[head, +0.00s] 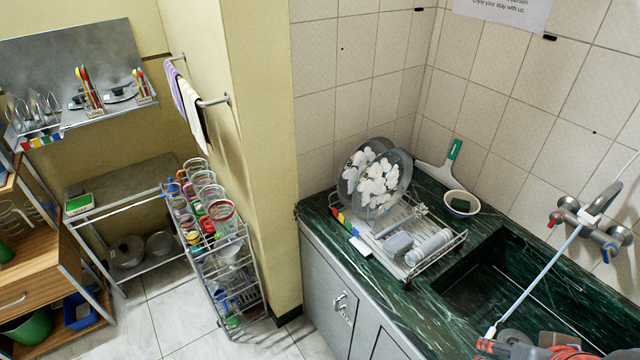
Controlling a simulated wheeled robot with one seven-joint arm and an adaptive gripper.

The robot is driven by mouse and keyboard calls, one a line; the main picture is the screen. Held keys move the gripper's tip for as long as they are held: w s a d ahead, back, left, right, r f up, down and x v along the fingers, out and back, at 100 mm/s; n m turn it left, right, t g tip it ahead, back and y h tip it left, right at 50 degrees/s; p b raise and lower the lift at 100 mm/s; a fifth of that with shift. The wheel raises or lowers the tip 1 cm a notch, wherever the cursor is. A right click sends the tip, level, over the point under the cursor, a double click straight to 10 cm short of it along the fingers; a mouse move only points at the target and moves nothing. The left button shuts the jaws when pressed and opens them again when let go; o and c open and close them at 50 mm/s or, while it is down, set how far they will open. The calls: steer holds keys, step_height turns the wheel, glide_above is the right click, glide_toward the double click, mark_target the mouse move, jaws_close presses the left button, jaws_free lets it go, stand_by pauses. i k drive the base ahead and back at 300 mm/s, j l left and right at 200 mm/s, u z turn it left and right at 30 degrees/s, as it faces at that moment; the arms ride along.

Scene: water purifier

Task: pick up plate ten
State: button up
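Two round, clear-grey plates with white flower patterns stand upright in a wire dish rack on the green counter. The front plate (384,186) overlaps the rear plate (353,165) and hides part of it. I see no label that tells which one is plate ten. The dish rack (437,258) also holds grey and white cup-like items (398,243) at its front right. My gripper is not clearly seen in the head view.
A dark green sink (480,290) lies right of the rack, with a wall tap (590,225) above it. A white bowl (461,204) and a green-handled wiper (453,155) are behind. A wire rack of glasses (222,262) stands left of the wall column (255,150). Tiled floor (170,320) shows at lower left.

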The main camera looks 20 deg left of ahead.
mark_target(390, 169)
steer(key=u, duration=0.65)
steer(key=z, duration=1.4)
steer(key=u, duration=1.4)
